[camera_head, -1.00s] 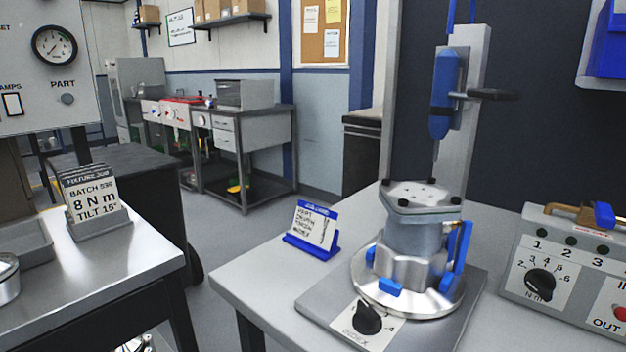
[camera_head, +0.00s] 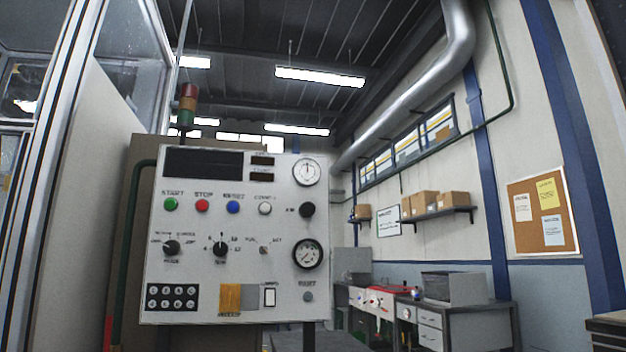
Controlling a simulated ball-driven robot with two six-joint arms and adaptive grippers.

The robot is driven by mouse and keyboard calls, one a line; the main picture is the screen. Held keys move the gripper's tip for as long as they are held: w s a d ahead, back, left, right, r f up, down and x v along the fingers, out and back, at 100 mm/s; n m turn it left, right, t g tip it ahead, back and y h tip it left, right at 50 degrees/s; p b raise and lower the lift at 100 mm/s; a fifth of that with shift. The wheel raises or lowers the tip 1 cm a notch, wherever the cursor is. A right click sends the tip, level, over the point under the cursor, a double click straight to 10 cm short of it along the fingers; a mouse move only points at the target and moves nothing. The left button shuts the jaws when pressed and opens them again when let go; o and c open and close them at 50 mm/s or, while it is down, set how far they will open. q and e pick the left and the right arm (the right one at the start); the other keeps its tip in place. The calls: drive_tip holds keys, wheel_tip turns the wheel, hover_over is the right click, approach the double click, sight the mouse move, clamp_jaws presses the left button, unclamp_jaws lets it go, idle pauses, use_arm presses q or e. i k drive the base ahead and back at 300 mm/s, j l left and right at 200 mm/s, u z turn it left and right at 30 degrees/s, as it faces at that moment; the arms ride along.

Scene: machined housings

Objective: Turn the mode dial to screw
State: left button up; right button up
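The mode dial (camera_head: 171,247) is a black knob on the left side of a light grey control panel (camera_head: 290,228). It sits below the green START button, with "MODE" printed under it. Small position words surround it, too blurred to read surely, so I cannot tell which one its pointer marks. A second similar black knob (camera_head: 220,248) sits to its right. Neither of my grippers is in view.
The panel also carries green (camera_head: 171,204), red (camera_head: 202,206) and blue (camera_head: 233,207) buttons, gauges (camera_head: 307,254) and a block of black sockets (camera_head: 172,297). A signal tower (camera_head: 187,105) stands behind it. A glazed enclosure is at left; a workbench (camera_head: 440,320) stands far right.

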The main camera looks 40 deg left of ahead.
sight(171, 248)
drive_tip(key=u, duration=1.5)
drive_tip(key=i+j, duration=0.1)
drive_tip(key=j, duration=0.25)
